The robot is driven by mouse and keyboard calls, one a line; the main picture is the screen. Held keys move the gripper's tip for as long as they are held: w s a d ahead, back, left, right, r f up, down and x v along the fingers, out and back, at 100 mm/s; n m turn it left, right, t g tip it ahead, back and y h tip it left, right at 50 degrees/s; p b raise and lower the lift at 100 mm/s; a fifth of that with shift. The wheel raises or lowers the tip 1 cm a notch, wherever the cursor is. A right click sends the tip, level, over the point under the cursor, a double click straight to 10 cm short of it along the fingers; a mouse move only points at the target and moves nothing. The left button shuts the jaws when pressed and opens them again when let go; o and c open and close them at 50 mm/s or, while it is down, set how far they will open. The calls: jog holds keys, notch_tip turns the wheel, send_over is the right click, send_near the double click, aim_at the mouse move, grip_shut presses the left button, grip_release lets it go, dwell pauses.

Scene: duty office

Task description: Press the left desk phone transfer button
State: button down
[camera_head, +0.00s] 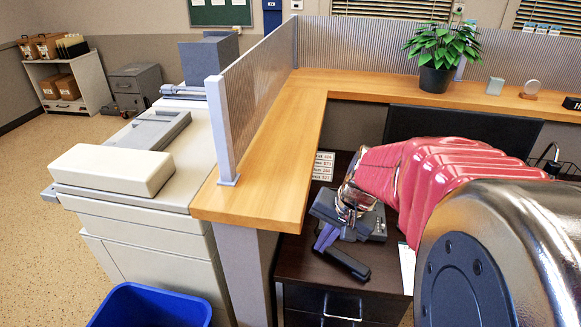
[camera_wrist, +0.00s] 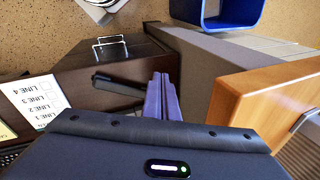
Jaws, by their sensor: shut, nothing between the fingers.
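A dark grey device with small keys, which looks like a desk phone (camera_head: 378,226), sits on the dark brown desk (camera_head: 300,262), partly hidden behind my gripper and arm. Its transfer button cannot be made out. My gripper (camera_head: 322,242) has purple fingers, closed together and empty, pointing down toward the desk just left of the phone. In the wrist view the fingers (camera_wrist: 161,84) are side by side over the desk's edge area. A long black object (camera_head: 347,263), perhaps a stapler or handset, lies just in front of the fingers; it also shows in the wrist view (camera_wrist: 118,86).
A white card with line labels (camera_wrist: 34,100) lies on the desk. A wooden counter (camera_head: 255,190) with a ribbed screen stands left of and behind the desk. A plant (camera_head: 440,52) stands on the counter. A blue bin (camera_head: 150,307) stands on the floor at the front left.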

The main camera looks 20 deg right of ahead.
jog(key=w+d+f+m+t, duration=0.3)
jog(key=w+d+m, duration=0.4)
jog(key=d, duration=0.5)
jog(key=w+d+f+m+t, duration=0.3)
jog(key=w+d+m, duration=0.4)
jog(key=d, duration=0.5)
jog(key=shift+w+d+f+m+h, duration=0.2)
jog(key=shift+f+m+h, duration=0.35)
jog(key=shift+m, duration=0.55)
jog(key=shift+f, duration=0.15)
jog(key=shift+f, duration=4.35)
jog(key=shift+f, duration=0.75)
jog(key=shift+r, duration=0.8)
